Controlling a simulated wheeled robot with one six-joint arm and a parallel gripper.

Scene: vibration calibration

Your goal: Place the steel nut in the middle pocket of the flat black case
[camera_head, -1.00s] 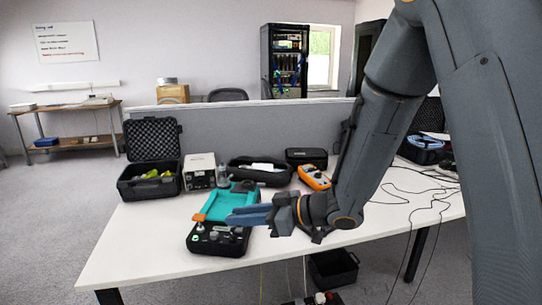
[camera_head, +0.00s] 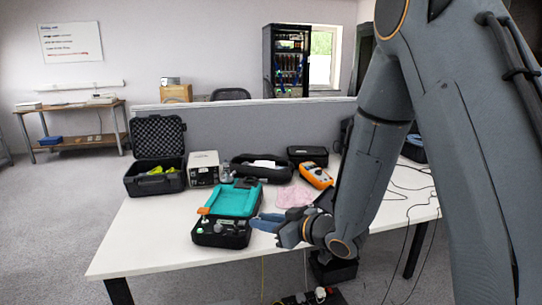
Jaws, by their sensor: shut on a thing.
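The flat black case (camera_head: 220,241) lies at the front of the white table, with several small metal parts in its front strip. A teal tray-like piece (camera_head: 233,200) sits at its back part. Its separate pockets are too small to tell apart. My gripper (camera_head: 257,222) is just right of the case, its blue fingers pointing left toward the case's right edge. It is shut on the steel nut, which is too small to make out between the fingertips.
A pink cloth (camera_head: 294,194) and an orange meter (camera_head: 316,175) lie behind my gripper. An open black case (camera_head: 155,185), a white box (camera_head: 203,169) and a black pouch (camera_head: 262,174) line the back. The table's front left is clear.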

